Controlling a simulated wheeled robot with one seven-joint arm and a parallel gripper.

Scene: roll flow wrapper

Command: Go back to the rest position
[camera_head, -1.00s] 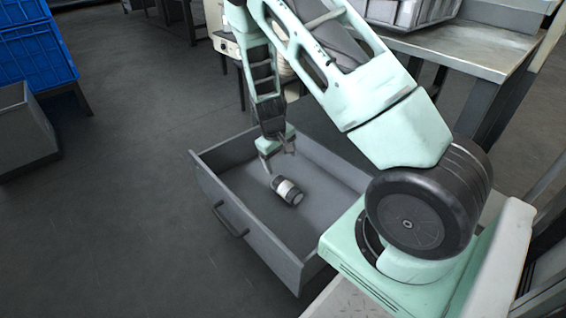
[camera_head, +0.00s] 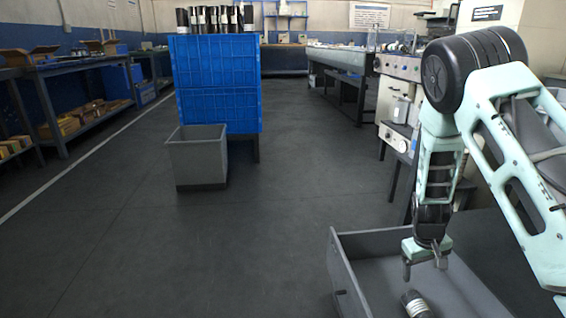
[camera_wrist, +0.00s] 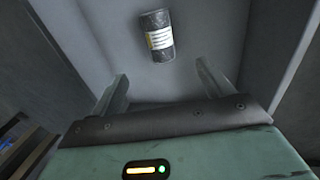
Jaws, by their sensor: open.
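My gripper (camera_head: 425,268) hangs over the open grey drawer (camera_head: 345,262) at the lower right of the head view. Its fingers are apart and nothing is between them. A dark roll with a white label (camera_head: 416,304) lies in the drawer, partly cut off by the frame's lower edge. In the wrist view the roll (camera_wrist: 157,36) lies on the drawer floor beyond the fingertips of my gripper (camera_wrist: 160,82), apart from them. The drawer (camera_wrist: 215,30) fills much of that view.
A grey bin (camera_head: 198,158) stands on the floor by blue crates (camera_head: 217,88) holding several dark rolls. Workbenches (camera_head: 75,66) line the left wall. A machine with a conveyor (camera_head: 338,60) stands at the back right. The floor between is clear.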

